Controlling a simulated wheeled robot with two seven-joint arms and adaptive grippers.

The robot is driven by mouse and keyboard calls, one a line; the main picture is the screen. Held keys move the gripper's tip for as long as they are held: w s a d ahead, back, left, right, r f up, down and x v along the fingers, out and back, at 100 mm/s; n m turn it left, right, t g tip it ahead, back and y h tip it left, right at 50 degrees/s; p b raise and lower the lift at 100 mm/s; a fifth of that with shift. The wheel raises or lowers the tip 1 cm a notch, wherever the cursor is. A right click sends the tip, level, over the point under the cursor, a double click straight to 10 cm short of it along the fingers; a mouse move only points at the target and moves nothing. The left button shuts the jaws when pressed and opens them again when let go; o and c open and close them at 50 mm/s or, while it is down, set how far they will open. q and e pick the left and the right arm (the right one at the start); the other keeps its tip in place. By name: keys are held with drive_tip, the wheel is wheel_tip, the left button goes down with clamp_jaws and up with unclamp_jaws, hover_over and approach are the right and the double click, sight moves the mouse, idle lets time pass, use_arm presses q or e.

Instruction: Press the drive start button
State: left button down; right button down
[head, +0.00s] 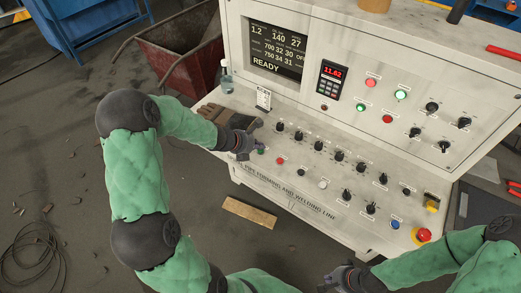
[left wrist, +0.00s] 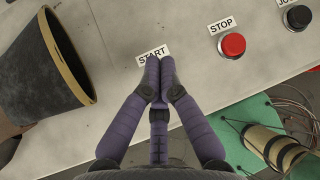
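The drive start button is a small green button (head: 261,151) on the console's sloping panel, at the left end of the lower row. My left gripper (head: 250,147) is right at it, fingers pointing down. In the left wrist view the purple fingertips of this gripper (left wrist: 160,65) are together with nothing visible between them, just below the START label (left wrist: 152,54). They hide the button there, so I cannot tell whether they touch or press it. My right gripper (head: 332,280) is low near the bottom edge, away from the panel; its fingers are too small to judge.
The red STOP button (left wrist: 232,45) lies to the right of START and also shows in the head view (head: 280,161). Black knobs (head: 318,146) fill the panel beyond it. A red emergency button (head: 423,235) is at the far right.

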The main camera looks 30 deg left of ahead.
sight(259, 151)
use_arm(q)
drive_tip(key=shift+f, duration=0.25)
drive_tip(key=shift+r, duration=0.15)
idle(0.4)
drive_tip(key=shift+r+p, duration=0.45)
drive_tip(key=shift+r, duration=0.2)
wheel_tip(259, 151, up, 5)
drive_tip(key=p, duration=0.4)
idle(1.0)
